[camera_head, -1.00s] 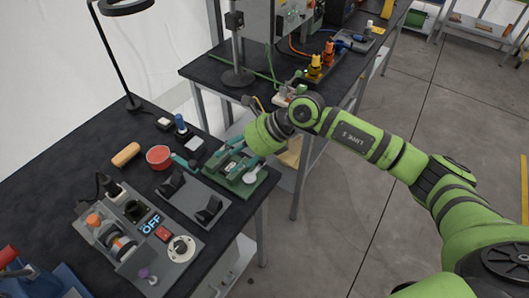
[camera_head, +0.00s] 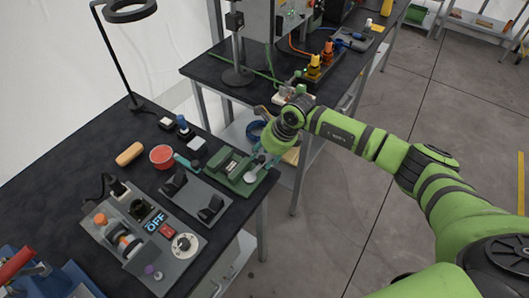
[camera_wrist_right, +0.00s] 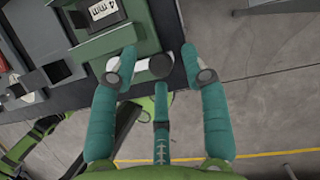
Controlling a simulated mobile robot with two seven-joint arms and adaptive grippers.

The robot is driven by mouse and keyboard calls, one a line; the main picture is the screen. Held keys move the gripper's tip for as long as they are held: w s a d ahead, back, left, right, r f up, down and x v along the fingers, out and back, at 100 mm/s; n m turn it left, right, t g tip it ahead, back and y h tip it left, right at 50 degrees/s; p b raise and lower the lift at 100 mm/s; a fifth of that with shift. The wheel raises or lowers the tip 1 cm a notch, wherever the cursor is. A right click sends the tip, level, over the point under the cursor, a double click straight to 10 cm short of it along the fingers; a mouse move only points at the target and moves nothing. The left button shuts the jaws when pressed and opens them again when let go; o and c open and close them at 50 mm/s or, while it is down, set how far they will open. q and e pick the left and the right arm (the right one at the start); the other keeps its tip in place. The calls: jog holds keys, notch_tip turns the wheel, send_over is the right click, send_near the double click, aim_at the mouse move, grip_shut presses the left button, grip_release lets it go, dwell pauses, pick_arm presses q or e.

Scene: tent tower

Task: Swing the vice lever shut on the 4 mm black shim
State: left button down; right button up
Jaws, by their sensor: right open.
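The green vice (camera_head: 238,184) stands at the right end of the near bench. In the right wrist view the black shim (camera_wrist_right: 102,13), marked 4 mm, lies in the green vice body (camera_wrist_right: 105,43). A pale lever with a dark round end (camera_wrist_right: 160,66) sticks out beside the vice, between my right gripper's fingertips. In the head view the right gripper (camera_head: 268,160) is just right of the vice. My left gripper is not in view.
A grey plate with two black stands (camera_head: 190,197) is left of the vice. A control panel (camera_head: 150,240) with an OFF display, a red bowl (camera_head: 162,157) and a blue-topped item (camera_head: 183,125) share the bench. Open floor (camera_head: 330,230) lies to the right.

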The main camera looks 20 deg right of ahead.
grip_shut()
jog(key=shift+d+b, duration=0.1)
jog(key=shift+b, duration=0.25)
dwell(0.3)
